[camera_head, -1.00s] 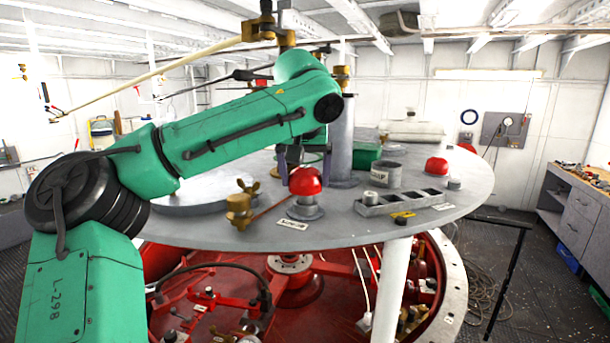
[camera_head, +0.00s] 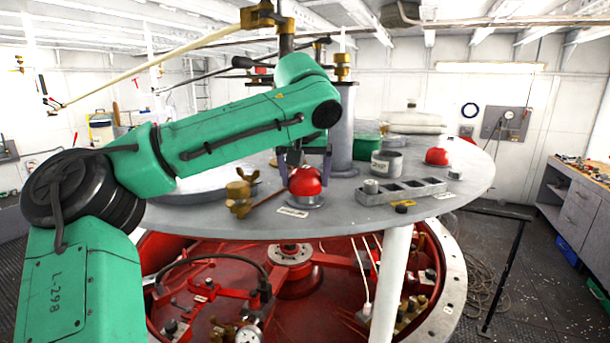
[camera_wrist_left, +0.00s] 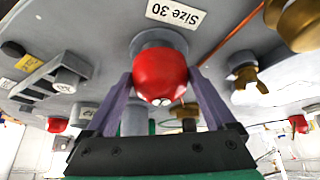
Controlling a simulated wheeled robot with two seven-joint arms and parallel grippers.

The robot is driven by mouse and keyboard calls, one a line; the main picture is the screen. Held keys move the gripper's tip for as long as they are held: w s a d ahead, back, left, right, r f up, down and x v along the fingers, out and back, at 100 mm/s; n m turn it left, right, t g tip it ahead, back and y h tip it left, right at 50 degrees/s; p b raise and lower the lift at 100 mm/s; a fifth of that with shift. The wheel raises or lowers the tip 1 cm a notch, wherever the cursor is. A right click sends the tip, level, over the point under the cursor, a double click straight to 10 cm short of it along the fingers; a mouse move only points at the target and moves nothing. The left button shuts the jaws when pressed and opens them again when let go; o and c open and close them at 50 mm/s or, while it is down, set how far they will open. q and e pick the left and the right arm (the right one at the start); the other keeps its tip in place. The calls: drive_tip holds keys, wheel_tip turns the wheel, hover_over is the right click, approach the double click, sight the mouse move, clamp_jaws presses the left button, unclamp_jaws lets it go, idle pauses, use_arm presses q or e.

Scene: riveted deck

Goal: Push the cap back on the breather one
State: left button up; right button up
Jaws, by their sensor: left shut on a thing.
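A red domed cap (camera_head: 305,180) sits on or just over a grey flanged breather base (camera_head: 305,203) near the table's front edge. My left gripper (camera_head: 305,172) is shut on the cap, one finger on each side. In the left wrist view the red cap (camera_wrist_left: 160,75) is between the two purple-grey fingers, and the round grey base (camera_wrist_left: 158,38) shows behind it. I cannot tell whether a gap is left between cap and base. A "Size 30" label (camera_wrist_left: 176,13) lies beside the base. My right gripper is not in view.
A brass wing-nut fitting (camera_head: 239,197) stands left of the breather. A grey slotted block (camera_head: 402,190) and a grey cup (camera_head: 387,163) are to its right. Another red cap (camera_head: 437,156) stands farther right. A thick grey column (camera_head: 344,130) rises behind.

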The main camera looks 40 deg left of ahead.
use_arm(q)
drive_tip(key=shift+f, duration=0.15)
drive_tip(key=shift+f, duration=0.5)
drive_tip(key=shift+f, duration=0.15)
idle(0.8)
drive_tip(key=o, duration=1)
drive_tip(key=shift+o, duration=0.2)
